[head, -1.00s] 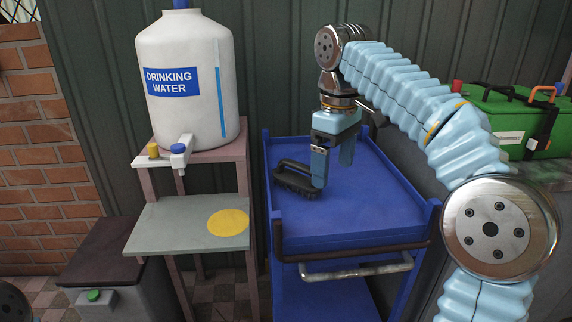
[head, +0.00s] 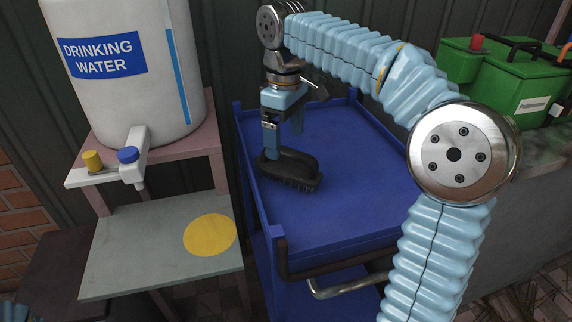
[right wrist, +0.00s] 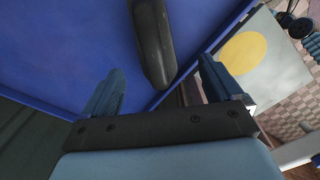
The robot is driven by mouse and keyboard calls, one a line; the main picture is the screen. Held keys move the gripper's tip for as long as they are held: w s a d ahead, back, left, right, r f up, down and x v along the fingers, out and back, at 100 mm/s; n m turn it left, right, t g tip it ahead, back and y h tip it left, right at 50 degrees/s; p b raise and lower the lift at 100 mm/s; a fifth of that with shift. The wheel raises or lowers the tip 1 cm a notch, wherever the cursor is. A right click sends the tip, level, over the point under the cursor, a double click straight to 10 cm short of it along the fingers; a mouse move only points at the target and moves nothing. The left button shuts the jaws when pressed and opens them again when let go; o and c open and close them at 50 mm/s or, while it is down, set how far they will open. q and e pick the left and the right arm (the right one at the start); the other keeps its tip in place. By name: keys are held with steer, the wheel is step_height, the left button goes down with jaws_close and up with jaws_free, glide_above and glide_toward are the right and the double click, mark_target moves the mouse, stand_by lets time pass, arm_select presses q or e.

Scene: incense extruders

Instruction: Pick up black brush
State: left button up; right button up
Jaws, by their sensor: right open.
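The black brush (head: 304,172) lies bristles down on the blue trolley top, near its left side, with its looped handle upward. In the right wrist view the brush (right wrist: 153,42) shows as a dark bar between the finger lines. My right gripper (head: 283,142) is open and points down over the brush's left part. One finger overlaps the brush's left end in the head view. In the right wrist view the open fingers (right wrist: 160,68) stand to either side of the brush, with gaps on both sides. I cannot tell whether they touch it. My left gripper is not in view.
The blue trolley (head: 345,222) has raised edges and a clear top to the right of the brush. A shelf (head: 140,262) with a yellow disc (head: 210,235) and a water tank (head: 130,100) stand on the left. Green boxes (head: 500,85) sit at the right.

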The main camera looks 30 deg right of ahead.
mark_target(288, 149)
steer(key=f, duration=0.7)
steer(key=shift+w+d+f, duration=0.1)
steer(key=shift+d, duration=0.25)
steer(key=c, duration=1.3)
steer(key=shift+r, duration=0.7)
steer(key=s+a+r, duration=0.6)
steer(key=s+r, duration=0.5)
steer(key=s, duration=0.1)
steer(key=shift+s+r+b, duration=0.3)
steer(key=shift+s+b, duration=0.1)
